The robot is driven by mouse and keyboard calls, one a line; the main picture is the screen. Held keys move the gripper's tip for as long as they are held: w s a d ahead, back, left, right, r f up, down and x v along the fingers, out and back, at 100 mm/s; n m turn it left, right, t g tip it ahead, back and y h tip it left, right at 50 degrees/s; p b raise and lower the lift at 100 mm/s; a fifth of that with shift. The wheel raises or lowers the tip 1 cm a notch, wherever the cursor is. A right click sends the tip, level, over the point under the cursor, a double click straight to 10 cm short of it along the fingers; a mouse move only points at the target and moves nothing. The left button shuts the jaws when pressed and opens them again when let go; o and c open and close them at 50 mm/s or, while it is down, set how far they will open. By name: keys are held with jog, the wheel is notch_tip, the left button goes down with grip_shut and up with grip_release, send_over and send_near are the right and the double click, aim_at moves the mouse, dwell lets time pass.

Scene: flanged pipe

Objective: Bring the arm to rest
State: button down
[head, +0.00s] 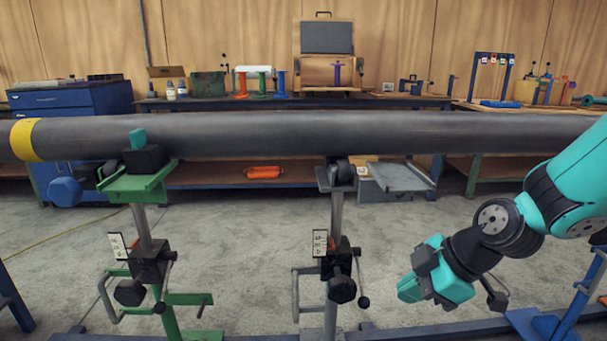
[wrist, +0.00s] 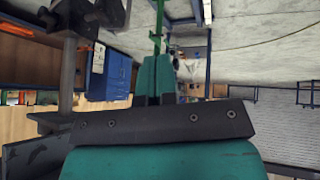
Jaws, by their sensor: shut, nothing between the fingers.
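My gripper (head: 408,289) is teal and black and sits in the lower right of the head view, below the pipe and right of the grey stand. It is shut and empty. Its shut fingers (wrist: 155,78) also show in the middle of the wrist view. The long dark grey pipe (head: 260,134) runs across the whole head view, with a yellow band (head: 26,140) near its left end. My gripper is apart from the pipe and the stands.
A green stand (head: 140,188) and a grey stand (head: 336,210) are under the pipe. A blue cabinet (head: 70,103) and workbenches with tools stand along the wooden back wall. A blue rail runs along the bottom edge. Open concrete floor (head: 235,240) lies between the stands.

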jog(key=s+a+r+m+g+h+p, duration=0.1)
jog(key=s+a+r+m+g, duration=0.1)
jog(key=s+r+m, duration=0.55)
jog(key=s+a+r+m+g+h+p, duration=0.15)
jog(key=s+r, duration=0.25)
jog(key=s, duration=0.6)
notch_tip(320, 180, up, 23)
jog(key=p, duration=2.2)
jog(key=shift+a, duration=0.1)
